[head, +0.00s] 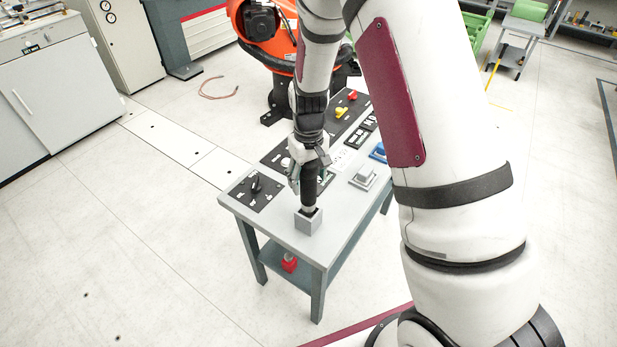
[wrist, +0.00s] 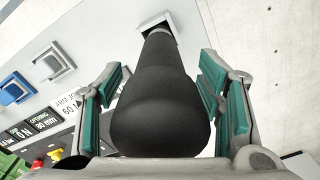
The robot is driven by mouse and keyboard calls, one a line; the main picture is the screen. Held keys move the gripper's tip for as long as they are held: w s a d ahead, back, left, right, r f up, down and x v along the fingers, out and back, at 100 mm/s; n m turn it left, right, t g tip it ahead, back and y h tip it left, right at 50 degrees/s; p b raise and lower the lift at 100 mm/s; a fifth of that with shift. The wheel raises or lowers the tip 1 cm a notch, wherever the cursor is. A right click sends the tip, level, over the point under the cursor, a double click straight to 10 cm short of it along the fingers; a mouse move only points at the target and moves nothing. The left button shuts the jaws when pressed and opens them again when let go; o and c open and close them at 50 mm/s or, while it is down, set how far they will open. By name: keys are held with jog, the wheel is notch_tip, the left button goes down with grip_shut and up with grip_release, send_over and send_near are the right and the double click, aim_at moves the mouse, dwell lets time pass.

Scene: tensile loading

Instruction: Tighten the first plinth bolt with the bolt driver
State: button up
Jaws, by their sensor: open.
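The bolt driver is a thick black cylinder (head: 309,192) standing upright in a light grey square holder (head: 308,222) at the near corner of the bench. My gripper (head: 304,177) is around the driver's upper part, pointing down from above. In the wrist view the driver (wrist: 160,110) fills the space between the green-padded fingers of my gripper (wrist: 158,82). The fingers are open, one on each side of it; whether a pad touches it I cannot tell. The holder's pale rim (wrist: 155,20) shows beyond the driver's far end. I cannot make out a plinth bolt in either view.
The grey bench (head: 285,222) carries a panel with a black knob (head: 255,188), a grey square fixture (head: 363,177) and red and yellow knobs. A red object (head: 289,263) is on its lower shelf. An orange robot (head: 268,45) stands behind.

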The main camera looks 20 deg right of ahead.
notch_tip(320, 180, up, 12)
jog(key=shift+f, duration=0.15)
dwell(0.6)
jog(key=s+r+t, duration=0.3)
jog(key=s+r, duration=0.7)
jog(key=r, duration=0.5)
jog(key=s+r+m+t, duration=0.1)
jog(key=s+r, duration=0.4)
jog(key=s, duration=0.9)
jog(key=shift+s+r+m+t, duration=0.25)
jog(key=shift+m+t, duration=0.15)
jog(key=shift+t, duration=0.4)
